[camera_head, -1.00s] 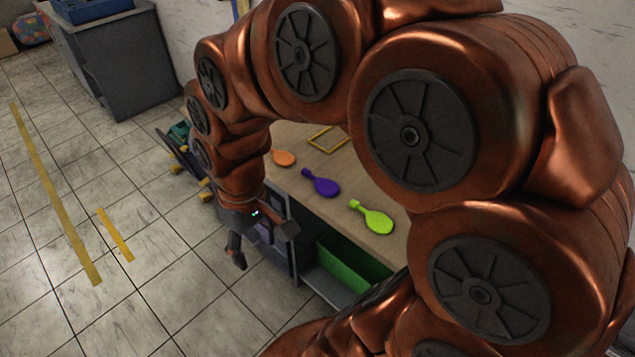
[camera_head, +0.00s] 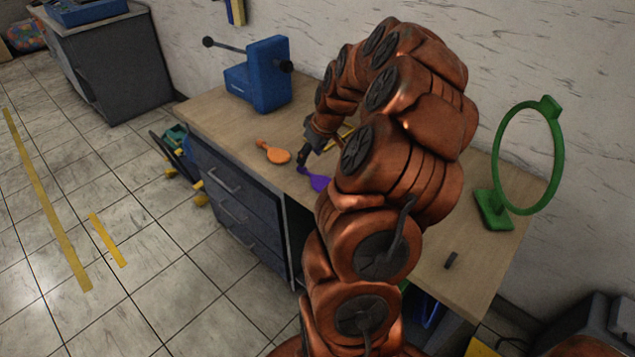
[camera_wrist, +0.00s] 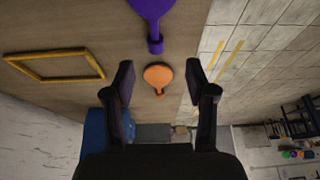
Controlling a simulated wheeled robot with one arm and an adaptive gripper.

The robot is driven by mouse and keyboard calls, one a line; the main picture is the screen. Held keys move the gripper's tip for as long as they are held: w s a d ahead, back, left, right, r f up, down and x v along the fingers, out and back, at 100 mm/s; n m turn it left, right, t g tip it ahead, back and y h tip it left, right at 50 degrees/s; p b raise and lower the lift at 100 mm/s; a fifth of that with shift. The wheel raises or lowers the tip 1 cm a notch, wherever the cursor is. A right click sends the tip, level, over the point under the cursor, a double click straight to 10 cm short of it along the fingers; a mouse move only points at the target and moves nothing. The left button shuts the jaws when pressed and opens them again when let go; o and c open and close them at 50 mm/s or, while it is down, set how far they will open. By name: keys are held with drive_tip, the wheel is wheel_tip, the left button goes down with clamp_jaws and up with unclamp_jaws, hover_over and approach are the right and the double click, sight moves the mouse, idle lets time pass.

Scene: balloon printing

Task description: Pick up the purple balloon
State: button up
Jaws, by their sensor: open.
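The purple balloon (camera_head: 319,182) lies flat on the wooden table (camera_head: 213,108); my arm hides part of it in the head view. In the wrist view, the purple balloon (camera_wrist: 153,10) is at the top edge, partly cut off, with its neck pointing down towards my gripper. My gripper (camera_wrist: 160,66) is open and empty, its two dark fingers spread on either side of the image centre. In the head view, my gripper (camera_head: 306,158) is over the table close to the balloon's neck end; whether it touches cannot be told.
An orange balloon (camera_head: 275,152) lies left of the purple one and shows between my fingers in the wrist view (camera_wrist: 158,76). A yellow frame (camera_wrist: 54,66) lies nearby. A blue machine (camera_head: 262,76) stands at the back, a green ring stand (camera_head: 494,206) at right.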

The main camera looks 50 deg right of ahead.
sight(304, 168)
drive_tip(key=shift+d+f, duration=0.25)
drive_tip(key=shift+d, duration=0.1)
drive_tip(key=shift+f, duration=0.25)
drive_tip(key=shift+w+p+x, duration=0.1)
drive_tip(key=shift+p+x, duration=0.45)
drive_tip(key=shift+x, duration=1.2)
drive_tip(key=shift+w+p+x, duration=0.15)
drive_tip(key=shift+p+x, duration=0.4)
drive_tip(key=shift+x, duration=1.2)
drive_tip(key=shift+r, duration=0.1)
drive_tip(key=c, duration=0.8)
drive_tip(key=shift+r, duration=0.15)
